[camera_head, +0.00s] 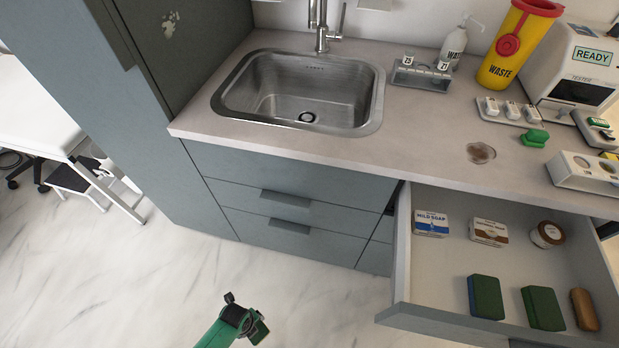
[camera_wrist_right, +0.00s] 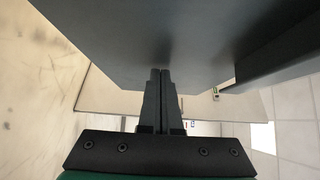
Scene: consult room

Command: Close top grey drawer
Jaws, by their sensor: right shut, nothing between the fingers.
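The top grey drawer (camera_head: 402,262) is pulled well out from under the counter at the right of the head view. Its white inside shows, and its grey front edge faces the bottom of the picture. In the right wrist view my right gripper (camera_wrist_right: 160,72) is shut and empty, its fingertips at or very close to a large dark grey panel (camera_wrist_right: 150,35); I cannot tell whether they touch. The panel looks like cabinet or drawer front. My left gripper (camera_head: 246,318) is low over the floor, apart from the cabinets; its jaws are too small to read.
Shut drawers (camera_head: 290,208) lie left under the sink (camera_head: 300,90).

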